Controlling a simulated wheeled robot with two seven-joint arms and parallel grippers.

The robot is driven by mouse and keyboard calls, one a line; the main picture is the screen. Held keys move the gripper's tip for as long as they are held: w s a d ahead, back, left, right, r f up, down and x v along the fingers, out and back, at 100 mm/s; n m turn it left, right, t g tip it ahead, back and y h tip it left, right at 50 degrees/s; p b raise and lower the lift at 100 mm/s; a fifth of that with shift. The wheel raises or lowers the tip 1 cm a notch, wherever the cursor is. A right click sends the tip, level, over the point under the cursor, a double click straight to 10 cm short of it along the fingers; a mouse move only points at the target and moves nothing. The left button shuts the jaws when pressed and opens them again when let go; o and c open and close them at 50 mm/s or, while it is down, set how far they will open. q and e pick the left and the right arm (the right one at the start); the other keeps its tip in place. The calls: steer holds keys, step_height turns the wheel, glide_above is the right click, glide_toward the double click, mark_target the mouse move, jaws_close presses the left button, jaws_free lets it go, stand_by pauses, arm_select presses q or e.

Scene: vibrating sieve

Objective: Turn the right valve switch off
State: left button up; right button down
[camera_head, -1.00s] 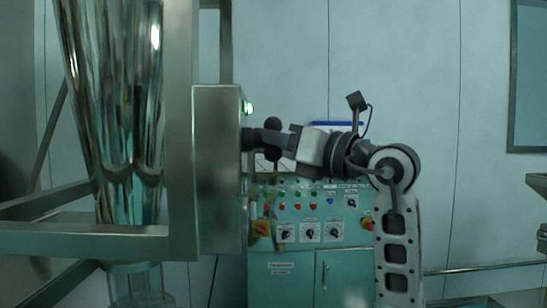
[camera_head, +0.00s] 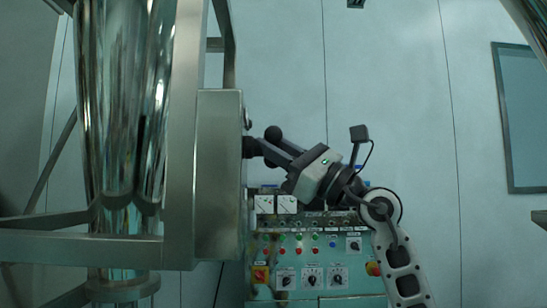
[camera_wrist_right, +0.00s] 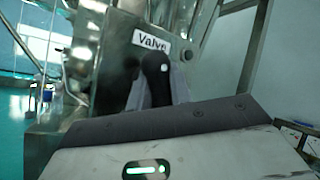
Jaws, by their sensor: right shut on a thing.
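The valve switch (camera_wrist_right: 155,72) is a dark lever knob on a metal box, under a white "Valve" label (camera_wrist_right: 152,41) in the right wrist view. In the head view, the metal box (camera_head: 219,175) stands left of centre, and its switch side is seen edge-on. My right gripper (camera_head: 262,141) reaches to the box's right side from the right and is shut on the valve switch. The fingers largely hide the switch in the head view. My left gripper is not in view.
A teal control panel (camera_head: 301,246) with dials, lights and knobs stands behind and below my right arm. A shiny metal funnel (camera_head: 120,100) and frame bars fill the left. The wall area above the arm is clear.

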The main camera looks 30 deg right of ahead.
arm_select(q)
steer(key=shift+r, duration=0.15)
arm_select(e)
steer(key=shift+n, duration=0.3)
steer(key=c, duration=1.3)
jaws_free()
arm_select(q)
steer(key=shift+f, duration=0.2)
arm_select(e)
steer(key=shift+s+d+f, duration=0.1)
steer(key=shift+f, duration=0.05)
arm_select(q)
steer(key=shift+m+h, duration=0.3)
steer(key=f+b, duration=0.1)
steer(key=b, duration=0.1)
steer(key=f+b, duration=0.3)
steer(key=b, duration=0.2)
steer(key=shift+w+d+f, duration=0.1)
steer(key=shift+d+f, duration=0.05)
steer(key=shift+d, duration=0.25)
arm_select(e)
steer(key=v, duration=1.5)
steer(key=shift+s+d+f, duration=0.15)
steer(key=shift+d+f, duration=0.05)
